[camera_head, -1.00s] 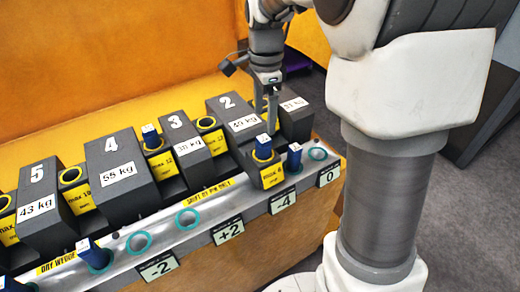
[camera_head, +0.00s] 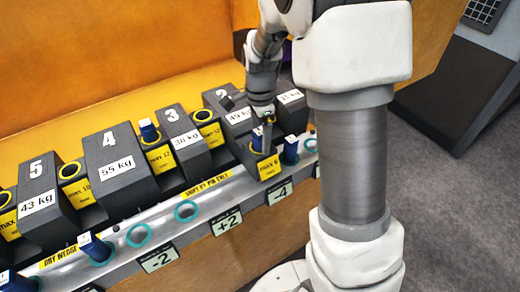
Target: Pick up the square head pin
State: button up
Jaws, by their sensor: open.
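Several blue pins with pale square-looking tops show; I cannot tell from shape which one the task means. One blue pin (camera_head: 256,141) stands in the yellow-labelled "max 6" block (camera_head: 269,167) at the front. My gripper (camera_head: 267,146) points down right beside this pin, its fingertips at about the pin's height. It is open; whether the fingers straddle the pin or only overlap it in view I cannot tell. Another blue pin (camera_head: 290,148) stands in the front rail just right of it. A further pin (camera_head: 149,130) stands between castings 4 and 3.
The metal rail (camera_head: 160,213) in front has teal-ringed holes and another blue pin (camera_head: 93,247). An orange wall rises behind. Grey floor lies right.

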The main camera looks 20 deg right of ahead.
grip_shut()
jog(key=shift+r, duration=0.15)
dwell(0.5)
jog(key=shift+w+r+p, duration=0.1)
jog(key=shift+r+p, duration=0.65)
jog(key=shift+r, duration=0.1)
notch_tip(320, 180, up, 28)
jog(key=p, duration=0.3)
